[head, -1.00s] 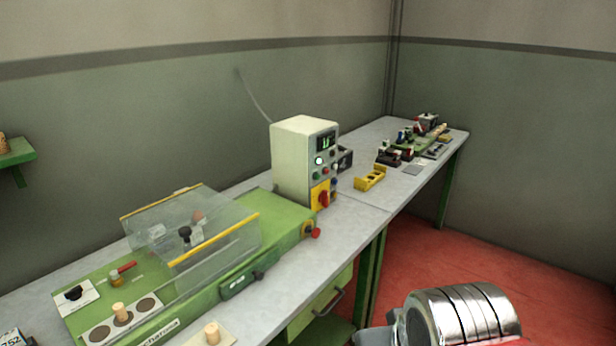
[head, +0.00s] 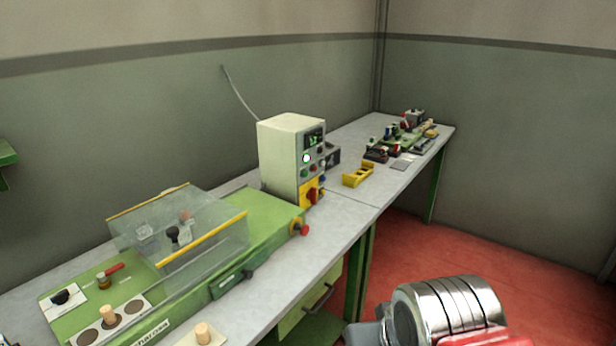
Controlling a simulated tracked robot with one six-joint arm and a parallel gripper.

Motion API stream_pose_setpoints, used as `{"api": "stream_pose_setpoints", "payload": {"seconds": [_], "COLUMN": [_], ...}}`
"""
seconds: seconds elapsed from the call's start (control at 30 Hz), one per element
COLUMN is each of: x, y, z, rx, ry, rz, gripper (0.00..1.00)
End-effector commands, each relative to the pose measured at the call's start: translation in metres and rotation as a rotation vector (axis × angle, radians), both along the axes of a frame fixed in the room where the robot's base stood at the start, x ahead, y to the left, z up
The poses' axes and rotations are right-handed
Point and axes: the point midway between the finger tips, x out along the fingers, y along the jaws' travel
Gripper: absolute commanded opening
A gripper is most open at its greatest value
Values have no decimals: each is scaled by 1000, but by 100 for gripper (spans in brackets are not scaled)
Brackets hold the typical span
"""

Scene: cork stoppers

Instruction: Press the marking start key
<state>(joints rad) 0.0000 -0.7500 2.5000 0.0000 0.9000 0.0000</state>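A cream control box (head: 278,165) stands on the grey bench behind the green machine (head: 262,215). Its front panel has a small display (head: 314,138) with green digits and a bright, lit round button (head: 306,158). Below are a green button (head: 305,173), a red button (head: 313,168) and a red rotary switch (head: 312,195) on a yellow plate. The labels are too small to read, so I cannot tell which is the marking start key. My arm shows at the bottom right as a ribbed metal part, well apart from the box. My gripper's fingers are not in view.
The machine carries a clear guard (head: 172,232) with yellow edges, and a red knob (head: 304,230) at its right end. A yellow block (head: 358,175) and several small tools lie farther back. Red floor (head: 480,250) is open at right.

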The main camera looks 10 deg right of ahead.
Motion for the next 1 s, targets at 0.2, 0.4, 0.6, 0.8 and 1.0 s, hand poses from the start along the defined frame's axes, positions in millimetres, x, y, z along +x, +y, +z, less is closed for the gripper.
{"api": "stream_pose_setpoints", "payload": {"seconds": [0.2, 0.4, 0.6, 0.8, 1.0], "x": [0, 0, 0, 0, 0], "y": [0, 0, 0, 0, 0], "z": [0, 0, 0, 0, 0], "rx": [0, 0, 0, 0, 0], "ry": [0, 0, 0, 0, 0], "rz": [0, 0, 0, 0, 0], "gripper": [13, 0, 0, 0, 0]}}
